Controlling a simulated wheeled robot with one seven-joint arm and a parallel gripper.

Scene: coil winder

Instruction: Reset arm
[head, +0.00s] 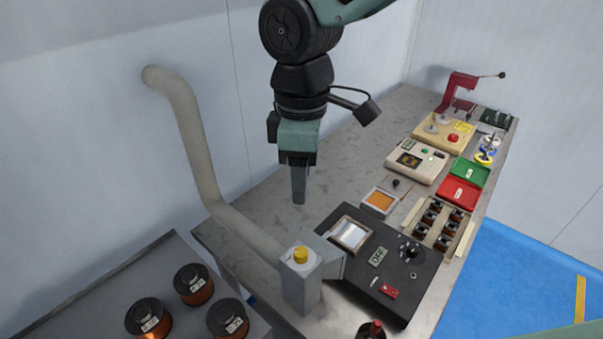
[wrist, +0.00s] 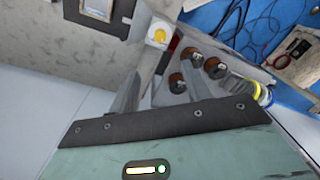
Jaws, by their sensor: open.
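No object touches the fingers.
A grey duct pipe (head: 190,130) and a yellow-capped post (head: 300,258) stand close at the left. Copper spools (head: 194,284) sit at lower left. Trays and devices line the bench's right side.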

